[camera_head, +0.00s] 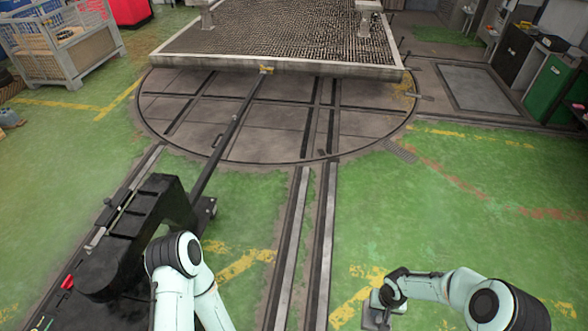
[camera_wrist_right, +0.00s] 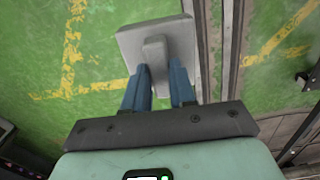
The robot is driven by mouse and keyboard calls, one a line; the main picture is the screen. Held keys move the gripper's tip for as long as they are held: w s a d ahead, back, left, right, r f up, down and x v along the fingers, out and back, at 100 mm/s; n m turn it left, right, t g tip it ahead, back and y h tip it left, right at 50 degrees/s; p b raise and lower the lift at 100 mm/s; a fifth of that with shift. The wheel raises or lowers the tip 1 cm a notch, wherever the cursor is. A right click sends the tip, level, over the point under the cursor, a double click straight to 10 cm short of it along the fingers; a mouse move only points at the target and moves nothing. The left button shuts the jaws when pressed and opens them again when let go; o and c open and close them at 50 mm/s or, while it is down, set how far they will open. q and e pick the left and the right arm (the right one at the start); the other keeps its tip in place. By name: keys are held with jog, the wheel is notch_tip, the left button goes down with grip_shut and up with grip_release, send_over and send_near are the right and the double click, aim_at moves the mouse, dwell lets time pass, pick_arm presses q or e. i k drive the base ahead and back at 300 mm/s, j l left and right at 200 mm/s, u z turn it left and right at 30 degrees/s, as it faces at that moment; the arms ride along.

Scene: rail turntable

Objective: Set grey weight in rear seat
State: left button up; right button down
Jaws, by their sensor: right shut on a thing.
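The grey weight (camera_wrist_right: 185,40) is a flat block with a raised handle (camera_wrist_right: 155,52), seen at the top of the right wrist view. My right gripper (camera_wrist_right: 160,80) is shut on the handle, with a blue finger on each side. In the head view the weight (camera_head: 376,316) shows low and right of centre, partly hidden by my right gripper (camera_head: 384,301). I cannot tell whether it touches the floor. A black machine (camera_head: 140,225) with stepped recesses on top stands at the left; I cannot tell which is the rear seat. My left arm's links partly cover it; its gripper is not visible.
A bar (camera_head: 230,130) runs from the black machine to the wagon deck (camera_head: 290,62) on the round turntable (camera_head: 240,145). Rails (camera_head: 292,230) run between the weight and the machine. The green floor right of the rails is mostly clear. A wire crate (camera_head: 75,50) stands back left.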

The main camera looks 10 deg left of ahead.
aim_at(129, 223)
jog(key=i+u, duration=0.25)
jog(key=i, duration=0.15)
jog(key=i+l+u, duration=0.25)
jog(key=i, duration=0.2)
jog(key=i+u, duration=0.35)
jog(key=i+l+u, duration=0.15)
jog(key=u, duration=0.2)
jog(key=i+l+u, duration=0.1)
jog(key=u, duration=0.3)
jog(key=i+l+u, duration=0.2)
jog(key=u, duration=0.25)
jog(key=i+l+u, duration=0.2)
jog(key=u, duration=0.2)
jog(key=i+l+u, duration=0.1)
jog(key=l+u, duration=0.15)
jog(key=u, duration=0.15)
jog(key=i+l+u, duration=0.1)
jog(key=u, duration=0.3)
jog(key=i+l+u, duration=0.1)
jog(key=u, duration=0.3)
jog(key=l+u, duration=0.5)
jog(key=u, duration=0.3)
jog(key=i+l, duration=0.05)
